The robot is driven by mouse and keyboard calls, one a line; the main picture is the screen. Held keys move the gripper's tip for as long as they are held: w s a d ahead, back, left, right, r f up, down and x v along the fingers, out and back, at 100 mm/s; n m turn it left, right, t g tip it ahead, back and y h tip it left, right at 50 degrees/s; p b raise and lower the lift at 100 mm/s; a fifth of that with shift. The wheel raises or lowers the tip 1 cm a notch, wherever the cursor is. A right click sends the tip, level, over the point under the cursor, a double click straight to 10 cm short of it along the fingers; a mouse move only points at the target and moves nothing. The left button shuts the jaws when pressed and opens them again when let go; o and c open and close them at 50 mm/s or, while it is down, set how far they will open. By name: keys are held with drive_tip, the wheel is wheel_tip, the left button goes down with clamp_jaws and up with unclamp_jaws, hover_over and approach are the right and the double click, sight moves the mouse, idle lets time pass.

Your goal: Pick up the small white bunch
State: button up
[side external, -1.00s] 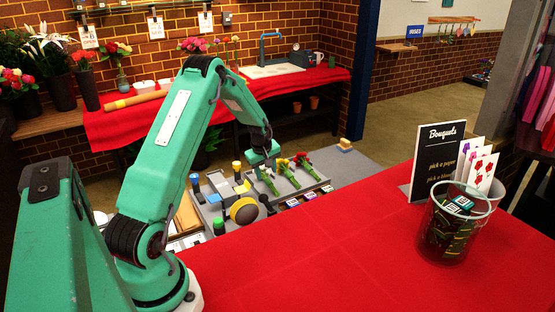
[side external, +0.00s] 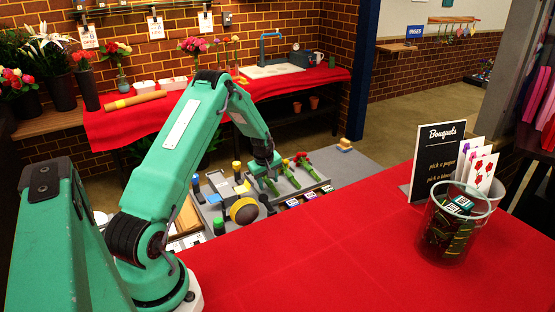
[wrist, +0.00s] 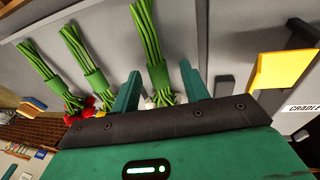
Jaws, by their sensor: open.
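The small white bunch shows in the wrist view as banded green stems (wrist: 155,72), with a little white at its flower end. Most of its flowers are hidden behind my gripper's front edge. My gripper (wrist: 160,68) is open, with one finger on each side of this bunch. I cannot tell whether the fingers touch it. In the side view my gripper (side external: 264,172) is low over the left end of the row, and its bunch is mostly covered.
A yellow-flowered bunch (side external: 284,163) and a red-flowered bunch (side external: 301,158) lie to the right on the grey tray (side external: 312,180). In the wrist view their stems lie left of my gripper. A yellow block (wrist: 283,69) stands to the right. The red counter (side external: 330,240) is in front.

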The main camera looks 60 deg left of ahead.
sight(268, 180)
idle(0.4)
clamp_jaws()
drive_tip(key=shift+r, duration=0.1)
drive_tip(key=shift+r, duration=0.8)
wheel_tip(268, 180, up, 2)
drive_tip(key=shift+r, duration=0.1)
drive_tip(key=w+d+r, duration=0.1)
drive_tip(key=d+r, duration=0.6)
drive_tip(key=d, duration=0.4)
drive_tip(key=shift+w+d+h, duration=0.25)
drive_tip(key=shift+d+h, duration=0.05)
